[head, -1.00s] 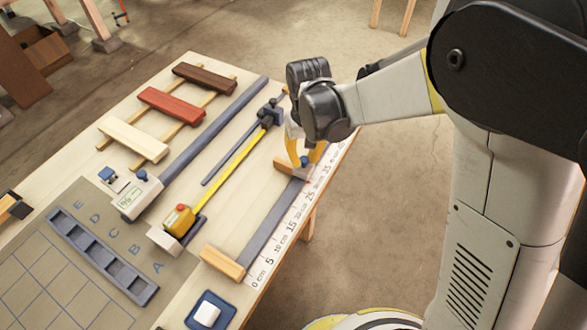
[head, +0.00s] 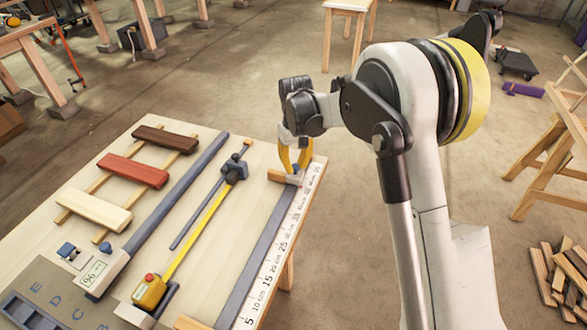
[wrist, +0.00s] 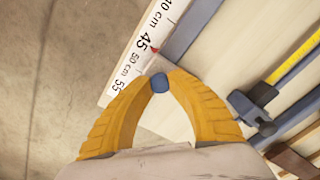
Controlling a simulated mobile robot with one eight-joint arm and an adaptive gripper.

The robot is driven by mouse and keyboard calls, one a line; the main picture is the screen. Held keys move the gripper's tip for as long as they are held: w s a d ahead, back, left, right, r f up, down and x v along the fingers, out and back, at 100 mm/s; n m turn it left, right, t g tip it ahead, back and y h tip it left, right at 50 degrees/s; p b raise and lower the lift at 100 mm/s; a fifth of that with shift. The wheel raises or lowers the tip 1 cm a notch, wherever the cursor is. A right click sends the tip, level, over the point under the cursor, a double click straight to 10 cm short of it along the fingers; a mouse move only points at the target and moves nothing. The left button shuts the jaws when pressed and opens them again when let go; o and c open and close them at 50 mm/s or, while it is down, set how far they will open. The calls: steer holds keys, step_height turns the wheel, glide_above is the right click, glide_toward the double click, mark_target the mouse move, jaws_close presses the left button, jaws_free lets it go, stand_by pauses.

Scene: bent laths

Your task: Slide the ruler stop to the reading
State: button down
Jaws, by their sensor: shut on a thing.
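The ruler stop (head: 283,176), a wooden block with a small blue knob and a red pointer, sits near the far end of the grey rail (head: 254,258). The white ruler scale (head: 277,250) runs along the rail's right side at the table edge. My gripper (head: 297,170) points down with its yellow fingers closed on the stop's knob. In the wrist view the blue knob (wrist: 159,83) sits between the fingertips, and the red pointer (wrist: 155,50) lies close to the 45 mark. The block is mostly hidden there.
Left of the rail lie a yellow tape (head: 196,232) with a dark clamp (head: 234,169), another grey bar (head: 180,187) with a small display (head: 93,272), and several coloured laths (head: 133,171) on wooden strips.

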steer(key=c, duration=1.2)
jaws_free()
step_height(320, 180, up, 12)
steer(key=shift+r, duration=0.1)
